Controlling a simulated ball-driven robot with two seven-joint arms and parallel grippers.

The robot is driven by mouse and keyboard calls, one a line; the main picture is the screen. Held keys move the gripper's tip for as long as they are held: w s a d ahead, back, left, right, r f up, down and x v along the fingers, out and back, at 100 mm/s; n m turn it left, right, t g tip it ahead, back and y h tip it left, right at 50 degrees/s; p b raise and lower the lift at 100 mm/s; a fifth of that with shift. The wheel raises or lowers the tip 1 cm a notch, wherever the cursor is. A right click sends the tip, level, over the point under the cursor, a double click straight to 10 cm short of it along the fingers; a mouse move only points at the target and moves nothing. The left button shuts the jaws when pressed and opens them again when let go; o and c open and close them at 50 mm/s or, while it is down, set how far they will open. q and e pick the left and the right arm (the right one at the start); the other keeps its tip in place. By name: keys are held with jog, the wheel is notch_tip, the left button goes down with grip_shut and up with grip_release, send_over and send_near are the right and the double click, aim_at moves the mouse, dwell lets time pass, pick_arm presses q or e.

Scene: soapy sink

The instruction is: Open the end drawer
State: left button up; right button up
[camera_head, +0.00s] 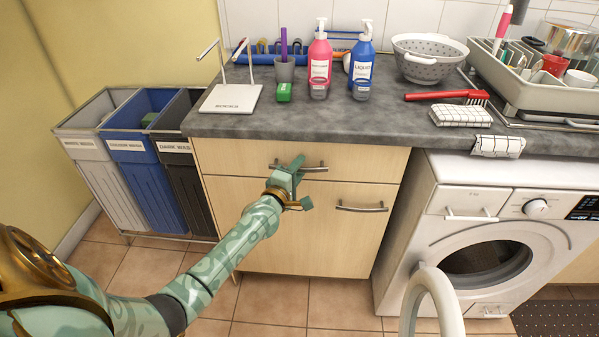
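The end drawer (236,163) is the pale wood front just under the counter at the cabinet's left. It looks shut, flush with the cabinet. Its metal bar handle (317,168) runs across the front. My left gripper (301,182) is in front of the drawer at the handle. Its fingers look spread apart, and the upper one overlaps the middle of the handle. I cannot tell whether it touches the handle. My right gripper is not in view.
A cabinet door (330,230) with its own handle is below the drawer. A white curved tube (433,290) rises in front. The counter (300,120) holds bottles, a stand and a colander.

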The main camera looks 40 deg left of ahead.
pick_arm(q)
jog(key=shift+c, duration=0.3)
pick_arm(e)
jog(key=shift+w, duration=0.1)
